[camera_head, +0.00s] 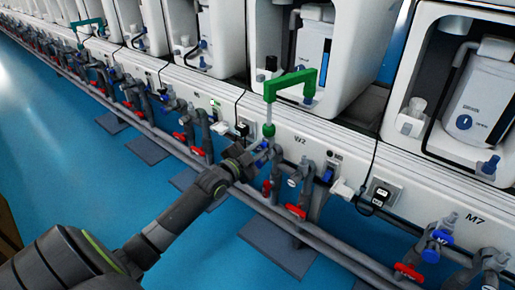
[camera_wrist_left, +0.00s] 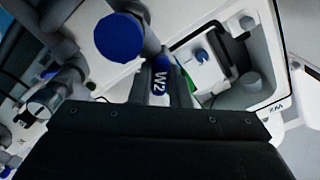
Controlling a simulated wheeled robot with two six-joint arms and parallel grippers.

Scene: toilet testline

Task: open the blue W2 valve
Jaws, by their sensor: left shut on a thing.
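The blue W2 valve (camera_head: 262,146) is on the pipework under the W2 label, below the green pipe. Little of it shows in the head view, because my gripper covers it. In the left wrist view, a blue part marked W2 (camera_wrist_left: 160,84) stands just beyond the dark edge of my gripper. My left gripper (camera_head: 255,157) reaches in from the lower left and is shut on the blue W2 valve. How far the handle is turned cannot be told. My right gripper is not in view.
A green pipe (camera_head: 292,82) rises just behind the valve. Red-handled valves (camera_head: 296,212) and a blue-handled one (camera_head: 328,174) sit close by on the right. A long grey rail (camera_head: 330,240) runs in front. A round blue cap (camera_wrist_left: 120,37) shows in the wrist view.

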